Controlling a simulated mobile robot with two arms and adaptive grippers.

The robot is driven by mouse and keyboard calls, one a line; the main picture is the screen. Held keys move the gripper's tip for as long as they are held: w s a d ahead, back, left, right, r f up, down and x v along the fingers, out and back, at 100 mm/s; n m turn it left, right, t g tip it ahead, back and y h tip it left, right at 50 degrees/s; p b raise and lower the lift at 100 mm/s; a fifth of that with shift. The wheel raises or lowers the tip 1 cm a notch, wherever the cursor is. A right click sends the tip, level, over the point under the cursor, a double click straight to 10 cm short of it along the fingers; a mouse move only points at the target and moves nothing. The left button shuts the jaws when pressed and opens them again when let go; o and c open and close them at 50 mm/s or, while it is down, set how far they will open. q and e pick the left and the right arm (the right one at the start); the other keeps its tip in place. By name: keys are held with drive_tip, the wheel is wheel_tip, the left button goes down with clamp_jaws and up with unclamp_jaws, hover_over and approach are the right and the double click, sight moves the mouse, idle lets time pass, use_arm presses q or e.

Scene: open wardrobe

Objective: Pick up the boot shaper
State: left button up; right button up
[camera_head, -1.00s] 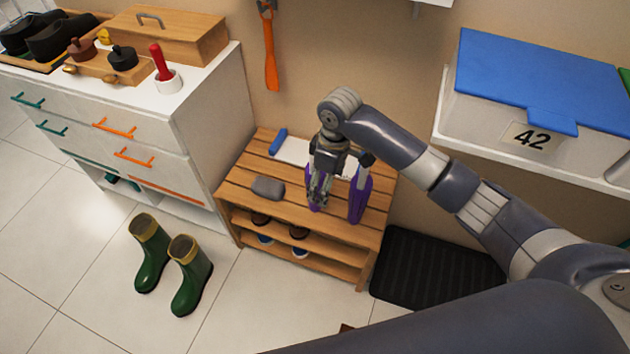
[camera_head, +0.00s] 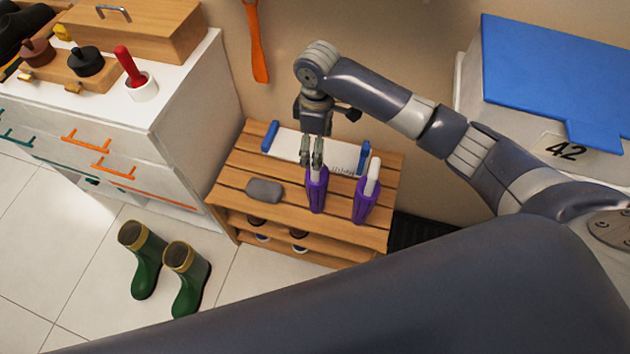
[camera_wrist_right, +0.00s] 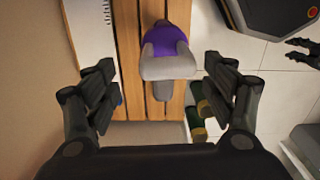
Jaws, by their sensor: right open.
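Two purple boot shapers with pale grips stand on the slatted wooden bench (camera_head: 232,185). The left boot shaper (camera_head: 317,194) is directly below my right gripper (camera_head: 312,162); the right boot shaper (camera_head: 364,205) stands a little apart from it. In the right wrist view, a boot shaper (camera_wrist_right: 168,42) shows its pale grip toward the space between the spread fingers of my right gripper (camera_wrist_right: 160,95), which is open and empty. At the right edge of that view, dark fingers that look like my left gripper (camera_wrist_right: 302,47) show partly; their opening is unclear.
A grey oblong item (camera_head: 264,190) and a white board with blue ends (camera_head: 300,147) lie on the bench near the shapers. Green boots (camera_head: 145,262) stand on the floor at left. A white cabinet (camera_head: 180,110) stands left, a blue-lidded box (camera_head: 550,75) right.

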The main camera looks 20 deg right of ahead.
sight(317, 185)
drive_tip(key=shift+s+a+f, duration=0.1)
drive_tip(key=shift+s+f, duration=0.2)
drive_tip(key=shift+f, duration=0.8)
drive_tip(key=f, duration=0.4)
drive_tip(key=shift+s+f, duration=0.25)
drive_tip(key=shift+f, duration=0.25)
drive_tip(key=c, duration=1)
use_arm(q)
drive_tip(key=shift+s+d+r, duration=0.1)
drive_tip(key=shift+s+r, duration=0.15)
drive_tip(key=shift+s, duration=0.75)
use_arm(e)
drive_tip(key=shift+w, duration=0.1)
